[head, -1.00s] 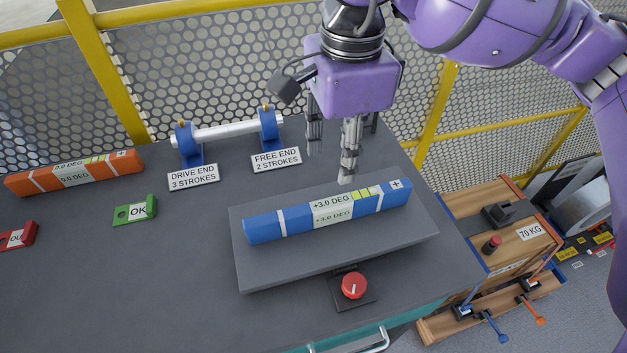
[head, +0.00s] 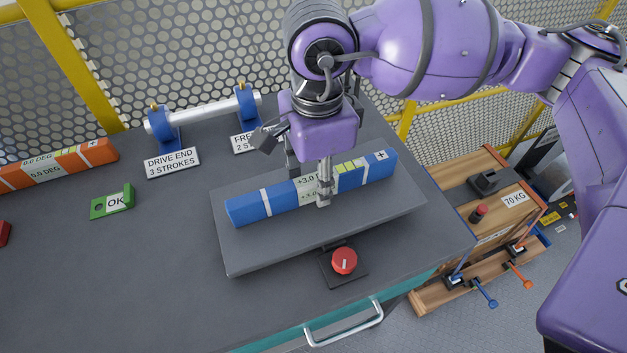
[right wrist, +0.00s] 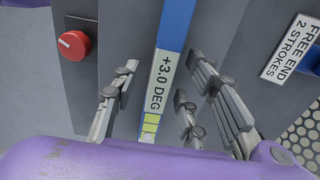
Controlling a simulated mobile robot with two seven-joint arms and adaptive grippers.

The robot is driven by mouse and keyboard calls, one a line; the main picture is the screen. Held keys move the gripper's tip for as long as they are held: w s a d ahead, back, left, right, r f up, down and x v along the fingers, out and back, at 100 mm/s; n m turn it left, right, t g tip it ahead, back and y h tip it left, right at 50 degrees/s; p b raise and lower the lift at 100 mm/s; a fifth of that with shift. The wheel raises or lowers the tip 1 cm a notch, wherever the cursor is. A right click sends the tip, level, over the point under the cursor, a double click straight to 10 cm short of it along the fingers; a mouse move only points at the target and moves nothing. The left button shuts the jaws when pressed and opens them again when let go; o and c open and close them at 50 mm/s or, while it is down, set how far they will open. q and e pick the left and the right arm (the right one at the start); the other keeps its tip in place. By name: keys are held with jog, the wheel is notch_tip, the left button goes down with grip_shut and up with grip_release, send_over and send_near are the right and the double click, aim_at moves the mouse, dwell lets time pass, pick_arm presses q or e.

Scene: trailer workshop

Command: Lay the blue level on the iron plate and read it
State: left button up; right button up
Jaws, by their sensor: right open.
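The blue level (head: 262,205) lies on the tilted grey iron plate (head: 290,245), lengthwise along it. Its label (right wrist: 163,82) reads +3.0 DEG in the right wrist view, with yellow-green bars beside it and a plus sign at its right end in the head view. My right gripper (head: 308,188) is low over the level's middle. Its open fingers (right wrist: 160,85) stand on both sides of the level, with a gap showing on the left side in the right wrist view. The near finger hides part of the label in the head view. My left gripper is out of view.
A red knob (head: 344,261) sits in front of the plate. A wooden 70 KG crate (head: 480,200) stands right of the bench.

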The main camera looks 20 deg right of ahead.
grip_shut()
jog(key=shift+r, duration=0.1)
dwell(0.3)
